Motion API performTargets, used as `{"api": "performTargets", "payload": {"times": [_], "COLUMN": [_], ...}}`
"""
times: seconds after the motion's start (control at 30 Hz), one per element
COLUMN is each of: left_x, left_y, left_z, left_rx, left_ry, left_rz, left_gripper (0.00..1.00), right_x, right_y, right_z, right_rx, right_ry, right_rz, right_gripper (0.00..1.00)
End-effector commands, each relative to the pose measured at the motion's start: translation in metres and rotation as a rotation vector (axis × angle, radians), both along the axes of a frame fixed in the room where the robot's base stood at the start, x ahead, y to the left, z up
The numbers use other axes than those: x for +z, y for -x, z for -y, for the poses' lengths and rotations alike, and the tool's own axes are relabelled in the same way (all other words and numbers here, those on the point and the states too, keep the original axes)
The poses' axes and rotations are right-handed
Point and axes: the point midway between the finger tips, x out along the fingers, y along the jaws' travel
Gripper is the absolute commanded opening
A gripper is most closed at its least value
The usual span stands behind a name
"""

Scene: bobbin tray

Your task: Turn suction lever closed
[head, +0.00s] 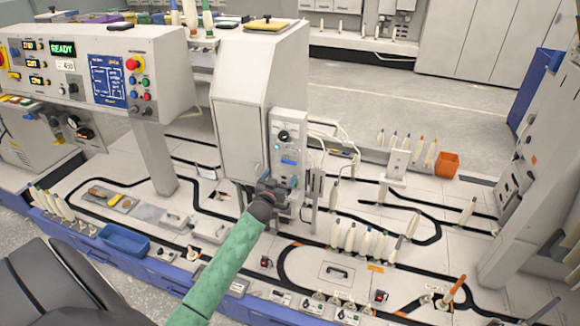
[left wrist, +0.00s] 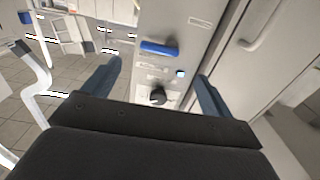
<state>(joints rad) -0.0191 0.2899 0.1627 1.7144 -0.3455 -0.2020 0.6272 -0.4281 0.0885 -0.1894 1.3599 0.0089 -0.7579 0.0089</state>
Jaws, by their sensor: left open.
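A blue lever (left wrist: 160,48) shows in the left wrist view on a grey control panel (left wrist: 190,35). It lies nearly crosswise, between and beyond my fingertips, with space around it. A black knob (left wrist: 157,96) and a small lit blue light (left wrist: 181,73) are on the same panel. My right gripper is not in view.
A tall white cabinet (head: 242,110) stands beside the panel. Thin posts and tubing (head: 315,170) stand close on its right. White bobbins (head: 360,240) stand on the tabletop to the right. A blue tray (head: 123,240) is at the front left.

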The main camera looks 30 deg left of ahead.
Motion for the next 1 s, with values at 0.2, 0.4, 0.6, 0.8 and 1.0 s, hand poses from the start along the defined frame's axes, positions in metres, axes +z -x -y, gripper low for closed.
{"api": "performTargets", "payload": {"times": [0.2, 0.4, 0.6, 0.8, 1.0], "left_x": [0.004, 0.004, 0.002, 0.001, 0.0], "left_y": [-0.022, -0.049, -0.067, -0.074, -0.074], "left_z": [-0.005, -0.011, -0.016, -0.017, -0.017], "left_rx": [0.002, 0.002, 0.002, 0.001, 0.001], "left_ry": [0.003, 0.003, 0.002, 0.001, 0.001], "left_rz": [0.0, -0.001, -0.001, -0.002, -0.002], "left_gripper": [0.85, 0.85, 0.85, 0.85, 0.85], "right_x": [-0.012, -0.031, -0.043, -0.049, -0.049], "right_y": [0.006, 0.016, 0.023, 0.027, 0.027], "right_z": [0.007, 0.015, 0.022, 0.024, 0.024], "right_rx": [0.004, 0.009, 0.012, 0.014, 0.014], "right_ry": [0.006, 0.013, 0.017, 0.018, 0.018], "right_rz": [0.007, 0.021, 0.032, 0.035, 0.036], "right_gripper": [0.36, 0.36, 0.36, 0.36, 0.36]}}
